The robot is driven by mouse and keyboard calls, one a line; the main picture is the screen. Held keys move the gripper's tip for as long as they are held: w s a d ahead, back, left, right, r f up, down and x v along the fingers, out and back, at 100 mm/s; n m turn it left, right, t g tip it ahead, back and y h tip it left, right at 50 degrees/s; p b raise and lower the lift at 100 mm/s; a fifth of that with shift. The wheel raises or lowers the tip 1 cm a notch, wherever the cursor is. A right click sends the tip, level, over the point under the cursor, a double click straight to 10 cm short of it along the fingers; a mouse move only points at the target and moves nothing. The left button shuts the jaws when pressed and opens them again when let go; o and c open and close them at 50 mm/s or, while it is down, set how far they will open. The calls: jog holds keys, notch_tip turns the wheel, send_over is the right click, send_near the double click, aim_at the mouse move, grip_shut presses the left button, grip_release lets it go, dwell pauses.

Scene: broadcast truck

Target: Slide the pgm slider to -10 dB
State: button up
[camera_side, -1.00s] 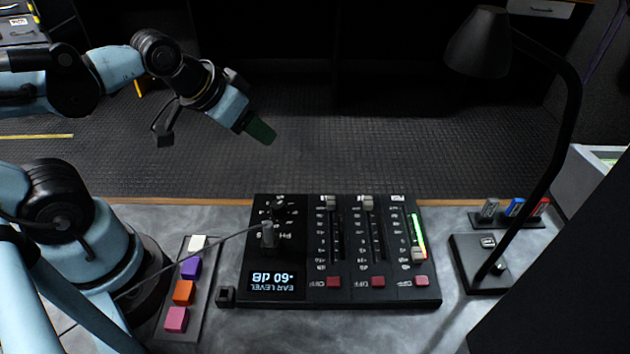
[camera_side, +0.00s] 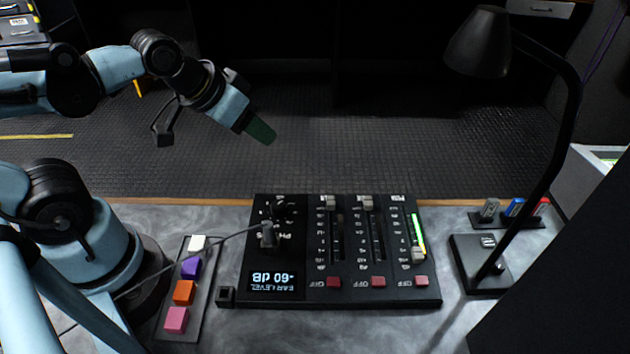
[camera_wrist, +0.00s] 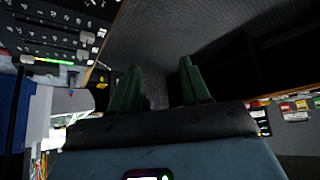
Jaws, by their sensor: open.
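The black mixer panel (camera_side: 310,298) lies on the grey desk, its lettering upside down in the side view. It has three slider caps: a left one (camera_side: 330,202) and a middle one (camera_side: 367,202) at the far end of their slots, and a right one (camera_side: 418,254) near the close end, beside a lit green meter (camera_side: 417,230). Small labels are too blurred to read surely, so I cannot tell which is pgm. My gripper (camera_side: 262,132) is above and behind the panel, touching nothing. In the wrist view its green fingers (camera_wrist: 158,85) are apart and empty.
A display (camera_side: 272,281) reads "EAR LEVEL -60 dB". A cable plugs into the panel and runs left. A button strip (camera_side: 183,292) lies left. A desk lamp (camera_side: 480,45) leans over the right side. Coloured pieces (camera_side: 514,207) stand in a holder at right.

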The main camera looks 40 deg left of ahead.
dwell(0.3)
jog(key=shift+c, duration=1)
jog(key=m+g+h, duration=0.3)
jog(key=m+g, duration=0.1)
jog(key=m, duration=0.5)
send_over(417, 251)
jog(key=s+a, duration=0.4)
jog(key=shift+d+x, duration=0.2)
jog(key=shift+x, duration=2.65)
jog(key=shift+d+x, duration=0.2)
jog(key=shift+x, duration=2.6)
jog(key=shift+w+r, duration=0.15)
jog(key=shift+c, duration=0.3)
grip_shut()
